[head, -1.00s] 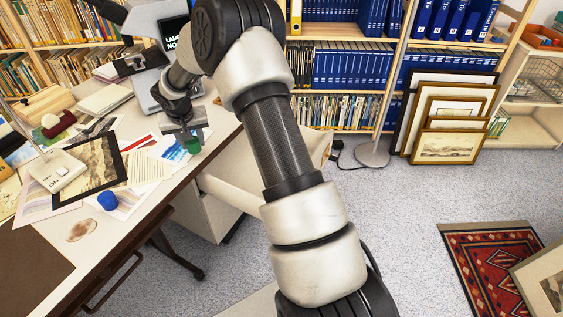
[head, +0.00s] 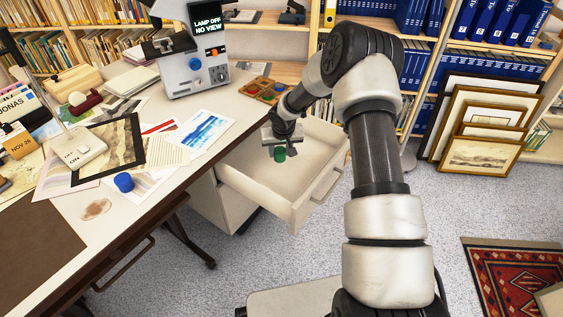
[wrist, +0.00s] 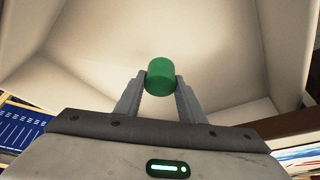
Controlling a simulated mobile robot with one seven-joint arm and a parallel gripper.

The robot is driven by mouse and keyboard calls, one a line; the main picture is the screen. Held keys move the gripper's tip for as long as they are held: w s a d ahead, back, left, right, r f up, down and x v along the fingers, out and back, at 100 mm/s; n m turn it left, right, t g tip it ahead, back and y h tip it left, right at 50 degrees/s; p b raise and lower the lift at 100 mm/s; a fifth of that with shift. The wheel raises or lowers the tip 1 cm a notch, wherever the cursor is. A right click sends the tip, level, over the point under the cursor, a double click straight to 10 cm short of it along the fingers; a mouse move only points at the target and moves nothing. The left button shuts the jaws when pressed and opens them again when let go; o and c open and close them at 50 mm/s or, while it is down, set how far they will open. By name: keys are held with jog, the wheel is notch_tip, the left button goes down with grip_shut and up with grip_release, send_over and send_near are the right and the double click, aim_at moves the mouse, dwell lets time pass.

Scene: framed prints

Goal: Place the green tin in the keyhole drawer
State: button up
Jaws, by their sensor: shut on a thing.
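The green tin (head: 280,154) is held in my gripper (head: 279,148), over the open drawer (head: 262,182). In the wrist view the tin (wrist: 161,77) sits between the two fingertips of my gripper (wrist: 161,88), which are shut on it. The pale drawer interior (wrist: 100,40) fills the background around the tin and looks empty. The drawer is pulled out from the cabinet under the desk, its handle facing the lower right. No keyhole shows clearly in these views. The gap between tin and drawer floor is hard to judge.
A compartmented wooden tray (head: 262,90) is behind the drawer. A grey device with a screen (head: 193,65) stands on the desk. Framed pictures (head: 481,155) lean at the right.

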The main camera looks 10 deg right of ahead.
aim_at(280, 169)
jog(key=shift+f+b, duration=0.5)
jog(key=shift+f, duration=2.1)
jog(key=shift+f, duration=0.1)
jog(key=shift+f, duration=0.15)
jog(key=o, duration=1)
jog(key=shift+o, duration=0.2)
